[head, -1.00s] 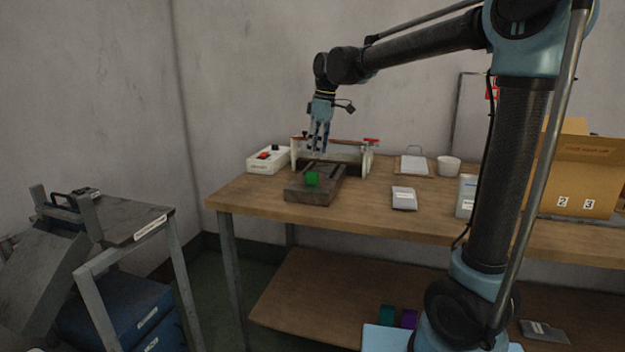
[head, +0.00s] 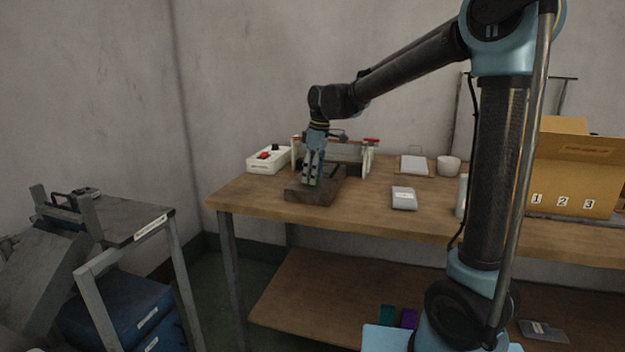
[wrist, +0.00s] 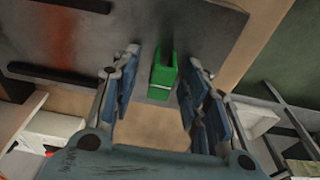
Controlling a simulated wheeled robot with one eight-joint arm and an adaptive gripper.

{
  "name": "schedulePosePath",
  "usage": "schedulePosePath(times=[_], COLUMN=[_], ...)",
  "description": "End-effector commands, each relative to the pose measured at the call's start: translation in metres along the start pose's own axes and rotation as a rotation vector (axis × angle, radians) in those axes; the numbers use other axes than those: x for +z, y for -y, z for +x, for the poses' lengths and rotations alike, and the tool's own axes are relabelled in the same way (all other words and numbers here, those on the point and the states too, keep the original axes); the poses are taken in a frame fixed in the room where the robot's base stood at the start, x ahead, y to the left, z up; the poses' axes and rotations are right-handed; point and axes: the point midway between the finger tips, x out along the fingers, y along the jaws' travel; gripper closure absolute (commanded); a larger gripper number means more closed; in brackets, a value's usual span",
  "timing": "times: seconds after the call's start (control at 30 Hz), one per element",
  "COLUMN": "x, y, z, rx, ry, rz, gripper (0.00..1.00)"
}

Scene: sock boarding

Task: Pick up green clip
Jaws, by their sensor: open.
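The green clip (wrist: 162,78) stands on a dark flat block, between the two open fingers of my gripper (wrist: 161,85) in the wrist view. Gaps show on both sides of the clip, so the fingers do not appear to touch it. In the head view my gripper (head: 311,181) points down over the front part of the dark block (head: 328,195) and hides the clip. The block's dark top (wrist: 210,25) also shows in the wrist view.
A white control box (head: 268,159) with a red switch and a metal frame with a red handle (head: 371,141) stand behind the block. A small pale packet (head: 404,198) lies to the right on the wooden table (head: 255,204). A numbered cardboard box (head: 575,175) stands far right.

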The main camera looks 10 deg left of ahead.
Motion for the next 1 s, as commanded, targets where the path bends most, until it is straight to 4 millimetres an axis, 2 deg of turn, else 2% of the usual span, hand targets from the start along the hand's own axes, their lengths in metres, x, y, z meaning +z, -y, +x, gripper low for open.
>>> schedulePosePath(times=[0.13,0.33,0.77,1.0], x=[0.000,-0.001,-0.002,-0.007], y=[0.000,0.000,0.001,0.001], z=[0.000,0.000,-0.004,-0.037], rx=[0.000,0.000,0.000,0.000], ry=[0.000,0.000,0.000,0.000], rz=[0.000,-0.001,-0.002,-0.002], gripper=[0.58,0.92,0.92,0.92])
